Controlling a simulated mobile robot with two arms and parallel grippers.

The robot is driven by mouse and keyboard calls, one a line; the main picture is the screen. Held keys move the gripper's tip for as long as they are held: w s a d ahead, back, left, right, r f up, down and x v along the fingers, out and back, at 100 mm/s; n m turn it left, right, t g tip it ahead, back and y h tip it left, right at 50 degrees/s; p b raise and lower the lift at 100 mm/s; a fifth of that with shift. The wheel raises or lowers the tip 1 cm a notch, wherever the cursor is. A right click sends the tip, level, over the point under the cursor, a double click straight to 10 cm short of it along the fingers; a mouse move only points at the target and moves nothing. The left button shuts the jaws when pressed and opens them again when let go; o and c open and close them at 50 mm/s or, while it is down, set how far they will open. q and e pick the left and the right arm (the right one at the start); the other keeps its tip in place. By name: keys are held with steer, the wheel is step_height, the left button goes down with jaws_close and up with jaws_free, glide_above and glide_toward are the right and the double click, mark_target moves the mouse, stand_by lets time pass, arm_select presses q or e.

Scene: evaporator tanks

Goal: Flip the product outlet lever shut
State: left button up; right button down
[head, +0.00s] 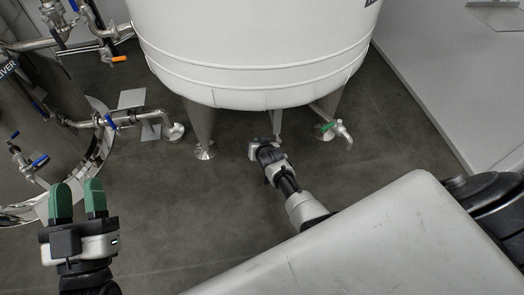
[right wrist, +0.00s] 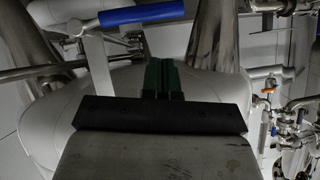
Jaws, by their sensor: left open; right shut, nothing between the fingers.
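No readable label marks the product outlet lever, so I cannot tell which lever it is. In the right wrist view a large blue lever (right wrist: 141,15) lies near-horizontal at the top, beyond and slightly left of my right gripper (right wrist: 162,66), which is shut and empty, apart from it. In the head view that arm reaches under the white tank (head: 255,50); its fingertips are hard to make out. A green lever (head: 327,127) sits on a pipe right of it. My left gripper (head: 77,186) is open and empty at the lower left.
Blue levers (head: 110,121) and (head: 40,160) and an orange lever (head: 119,59) sit on pipework by the steel tank (head: 45,110) at left. Tank legs (head: 201,130) flank my right arm. The grey floor (head: 190,220) between my arms is clear.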

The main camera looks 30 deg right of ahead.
arm_select(q)
steer(key=s+a+f+g+y+p, duration=0.2)
steer(key=s+f+g, duration=0.1)
steer(key=f+g, duration=0.4)
steer(key=s+a+f+g+y+p, duration=0.2)
steer(key=s+f+g+p, duration=0.1)
steer(key=f+g, duration=0.4)
steer(key=shift+s+a+f+n+y, duration=0.15)
steer(key=shift+f+n+y, duration=0.05)
steer(key=shift+n+y, duration=0.2)
arm_select(e)
steer(key=a+v, duration=0.1)
steer(key=v, duration=0.8)
steer(key=shift+r, duration=0.1)
